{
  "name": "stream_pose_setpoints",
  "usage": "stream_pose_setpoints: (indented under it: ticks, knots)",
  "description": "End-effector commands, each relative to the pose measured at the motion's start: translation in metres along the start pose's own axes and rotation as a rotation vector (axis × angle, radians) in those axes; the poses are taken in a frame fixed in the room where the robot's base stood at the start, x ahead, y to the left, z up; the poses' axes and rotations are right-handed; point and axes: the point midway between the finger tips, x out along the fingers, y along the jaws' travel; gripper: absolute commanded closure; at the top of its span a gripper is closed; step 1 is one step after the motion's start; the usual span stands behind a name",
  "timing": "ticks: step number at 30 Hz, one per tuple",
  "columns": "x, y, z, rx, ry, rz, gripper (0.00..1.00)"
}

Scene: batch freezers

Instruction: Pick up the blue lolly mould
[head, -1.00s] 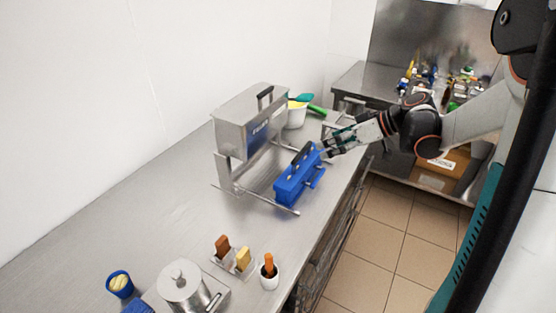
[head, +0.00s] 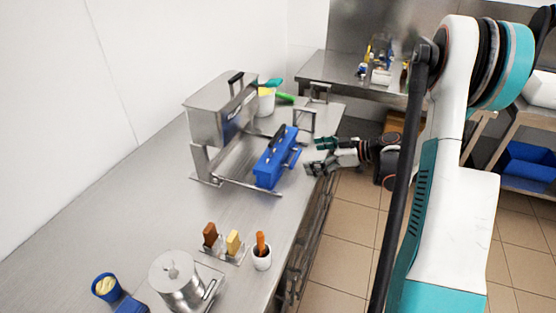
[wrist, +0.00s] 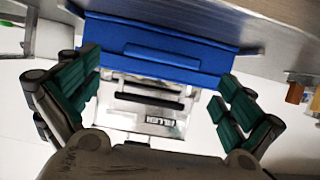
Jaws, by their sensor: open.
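The blue lolly mould (head: 272,166) is a long blue block with a handle on its side and dark parts on top. It stands on the steel counter in front of the steel machine. My gripper (head: 318,156) is open and empty, just right of the mould at the counter's edge, apart from it. In the wrist view the mould (wrist: 160,50) spans the upper middle beyond the fingers, its side handle facing me. The open green-padded fingers (wrist: 160,100) stand on either side of the view, with nothing between them.
The steel machine (head: 215,110) stands behind the mould, with a metal rail at its front. A white tub (head: 265,103) with a teal scoop is at the back. Lollies on a stand (head: 222,249), a white cup (head: 262,258) and a lidded steel pot (head: 178,283) stand nearer. Floor lies right.

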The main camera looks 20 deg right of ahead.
Motion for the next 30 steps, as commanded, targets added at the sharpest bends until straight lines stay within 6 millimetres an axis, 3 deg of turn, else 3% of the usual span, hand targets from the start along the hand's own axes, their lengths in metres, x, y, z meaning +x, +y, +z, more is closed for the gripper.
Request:
stream_pose_setpoints:
  ticks: [8,18,25,26,30]
  knots:
    - [0.017,-0.001,0.0,0.0,0.0,-0.001,0.0]
    - [0.06,-0.004,0.001,0.0,-0.001,-0.001,0.0]
    - [0.062,-0.003,-0.001,0.001,-0.001,0.0,0.0]
    - [0.062,-0.003,-0.001,0.001,-0.001,0.0,0.02]
    - [0.062,-0.004,-0.001,0.001,0.0,0.0,0.34]
